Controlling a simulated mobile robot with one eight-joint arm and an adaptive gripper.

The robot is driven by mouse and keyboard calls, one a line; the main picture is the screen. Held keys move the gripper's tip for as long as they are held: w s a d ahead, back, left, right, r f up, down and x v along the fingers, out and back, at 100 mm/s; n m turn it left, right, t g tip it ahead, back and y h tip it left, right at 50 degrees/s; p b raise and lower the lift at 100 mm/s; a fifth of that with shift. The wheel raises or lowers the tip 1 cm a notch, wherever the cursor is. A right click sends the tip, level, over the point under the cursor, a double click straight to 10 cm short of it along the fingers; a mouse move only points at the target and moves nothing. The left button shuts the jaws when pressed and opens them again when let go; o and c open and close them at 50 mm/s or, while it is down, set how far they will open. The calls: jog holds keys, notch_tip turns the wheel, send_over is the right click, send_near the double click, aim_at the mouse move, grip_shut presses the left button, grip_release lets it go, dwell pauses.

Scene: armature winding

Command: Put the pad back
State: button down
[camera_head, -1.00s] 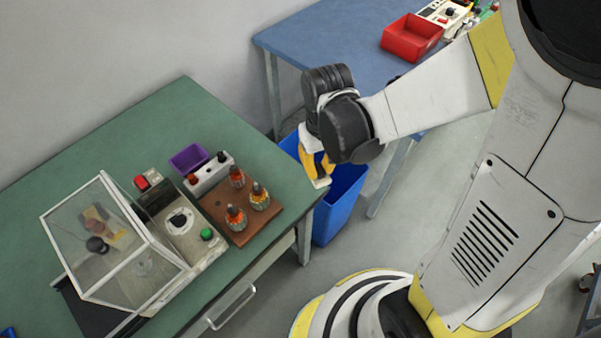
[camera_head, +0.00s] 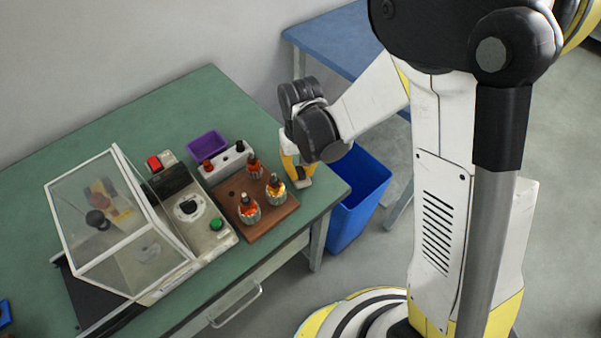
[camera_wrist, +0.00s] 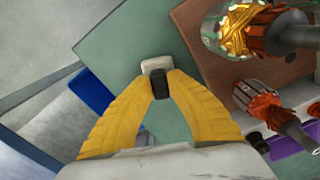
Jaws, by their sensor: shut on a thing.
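My gripper (camera_head: 301,178) is over the right part of the green bench, just beyond the brown board. It points down, with its yellow fingers closed together at the tips. In the wrist view, my gripper (camera_wrist: 159,84) is shut on a small pad (camera_wrist: 156,64) with a pale end and a dark part between the fingertips. The pad also shows as a pale block below the fingers in the head view (camera_head: 304,183). I cannot tell whether it touches the bench.
The brown board (camera_head: 268,221) holds several copper-wound armatures (camera_head: 276,188) upright. A white box with posts (camera_head: 226,163), a purple bin (camera_head: 208,146) and a winding machine with a clear guard (camera_head: 112,222) stand left. A blue waste bin (camera_head: 352,205) stands beyond the green bench (camera_head: 203,98).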

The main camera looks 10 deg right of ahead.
aim_at(301, 171)
jog(key=shift+s+r, duration=0.1)
jog(key=shift+f, duration=0.2)
jog(key=c, duration=1.4)
grip_release()
jog(key=shift+c, duration=0.2)
jog(key=shift+r, duration=0.1)
notch_tip(301, 171, up, 12)
jog(key=p, duration=0.5)
jog(key=s+d+r+m+t, duration=0.2)
jog(key=s+d+r+t, duration=0.5)
jog(key=s+d+r, duration=0.3)
jog(key=d+r, duration=0.3)
jog(key=r, duration=0.1)
jog(key=shift+s+d, duration=0.25)
jog(key=shift+s, duration=0.1)
